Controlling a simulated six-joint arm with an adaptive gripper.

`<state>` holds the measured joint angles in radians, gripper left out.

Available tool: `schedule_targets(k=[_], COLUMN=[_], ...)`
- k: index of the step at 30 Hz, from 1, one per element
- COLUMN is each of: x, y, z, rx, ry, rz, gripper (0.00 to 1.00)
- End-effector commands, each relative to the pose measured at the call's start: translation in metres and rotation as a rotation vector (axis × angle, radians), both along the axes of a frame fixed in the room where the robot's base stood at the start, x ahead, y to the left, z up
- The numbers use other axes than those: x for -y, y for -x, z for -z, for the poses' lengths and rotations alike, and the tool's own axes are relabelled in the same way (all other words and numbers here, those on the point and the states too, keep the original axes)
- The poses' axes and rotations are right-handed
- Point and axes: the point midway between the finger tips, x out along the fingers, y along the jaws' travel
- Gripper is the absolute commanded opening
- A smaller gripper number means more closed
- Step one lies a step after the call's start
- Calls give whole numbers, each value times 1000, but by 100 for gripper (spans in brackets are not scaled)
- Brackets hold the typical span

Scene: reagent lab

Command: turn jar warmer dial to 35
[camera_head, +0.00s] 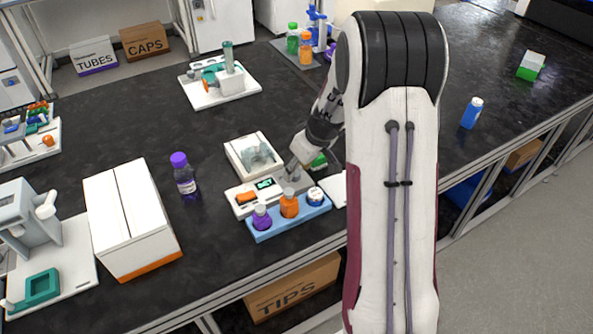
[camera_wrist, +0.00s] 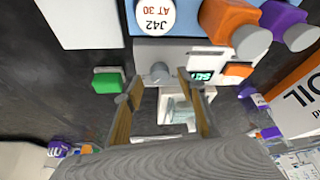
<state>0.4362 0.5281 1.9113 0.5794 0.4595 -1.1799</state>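The jar warmer (camera_head: 246,208) is a low white unit with a small lit display and an orange button. In the wrist view its front panel shows the display (camera_wrist: 207,76), the orange button (camera_wrist: 238,70) and a grey round dial (camera_wrist: 159,71). The display's digits are too small to read surely. My gripper (camera_wrist: 158,82) is open, its two fingers apart with the dial between and just beyond the tips; contact is not visible. In the head view my gripper (camera_head: 298,160) is over the warmer's right part, partly covering it.
A blue rack (camera_head: 262,234) in front of the warmer holds purple, orange and white-topped jars. One lid (camera_wrist: 155,13) reads "J42 AT 30". A white tray (camera_head: 234,158) stands behind, a green-and-white box (camera_wrist: 108,82) beside. A purple-capped bottle (camera_head: 185,178) stands left.

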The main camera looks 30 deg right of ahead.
Motion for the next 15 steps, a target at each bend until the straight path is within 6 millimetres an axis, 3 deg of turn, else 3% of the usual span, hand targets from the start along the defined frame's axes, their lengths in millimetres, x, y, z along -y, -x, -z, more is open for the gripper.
schedule_targets(k=[6, 15], x=[-2, -2], y=[-5, -7], z=[14, 18], rx=[-1, 0], ry=[1, 0], rz=[-1, 0], gripper=[40, 40])
